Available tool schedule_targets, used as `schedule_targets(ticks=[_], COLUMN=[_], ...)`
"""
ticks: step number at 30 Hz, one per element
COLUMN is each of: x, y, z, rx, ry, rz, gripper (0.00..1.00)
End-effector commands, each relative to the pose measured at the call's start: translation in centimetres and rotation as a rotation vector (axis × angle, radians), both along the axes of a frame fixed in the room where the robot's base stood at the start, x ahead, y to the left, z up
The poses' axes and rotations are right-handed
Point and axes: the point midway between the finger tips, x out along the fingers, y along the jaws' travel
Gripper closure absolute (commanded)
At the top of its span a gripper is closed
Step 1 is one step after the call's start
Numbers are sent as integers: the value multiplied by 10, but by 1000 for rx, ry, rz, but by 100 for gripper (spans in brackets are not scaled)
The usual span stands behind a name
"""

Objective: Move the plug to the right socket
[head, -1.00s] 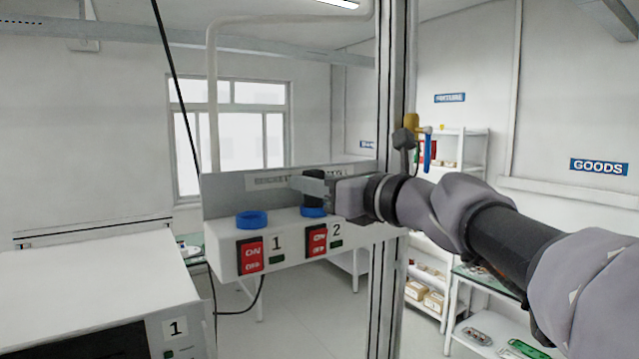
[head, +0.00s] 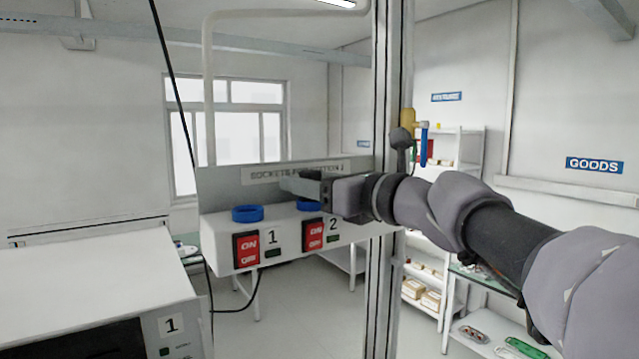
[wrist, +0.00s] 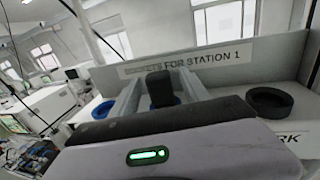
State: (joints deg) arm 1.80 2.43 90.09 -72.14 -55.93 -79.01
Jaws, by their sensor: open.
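The black plug (wrist: 159,89) stands upright between my gripper's two fingers in the wrist view, with blue ring showing at its base. This is the socket marked 2, whose blue ring (head: 312,207) shows below my gripper (head: 300,184) in the head view. My gripper is open, its grey fingers on either side of the plug; I cannot tell if they touch it. In the head view I cannot make out the plug. The left socket, marked 1, has an empty blue ring (head: 247,213). A black ring socket (wrist: 270,103) lies right of my gripper in the wrist view, empty.
The socket box has red ON/OFF switches (head: 246,248) on its front and a sign panel (head: 225,182) behind. A metal post (head: 384,110) stands close to my arm. A white cabinet (head: 90,280) is at lower left.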

Motion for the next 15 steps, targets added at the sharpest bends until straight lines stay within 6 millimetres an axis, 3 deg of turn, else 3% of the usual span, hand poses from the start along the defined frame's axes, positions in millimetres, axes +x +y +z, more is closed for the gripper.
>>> schedule_targets(ticks=[5, 15], x=[-17, -91], y=[-20, -97], z=[-2, -4], rx=[1, -1], ry=[-2, -2], rz=[-5, -8], gripper=[46, 46])
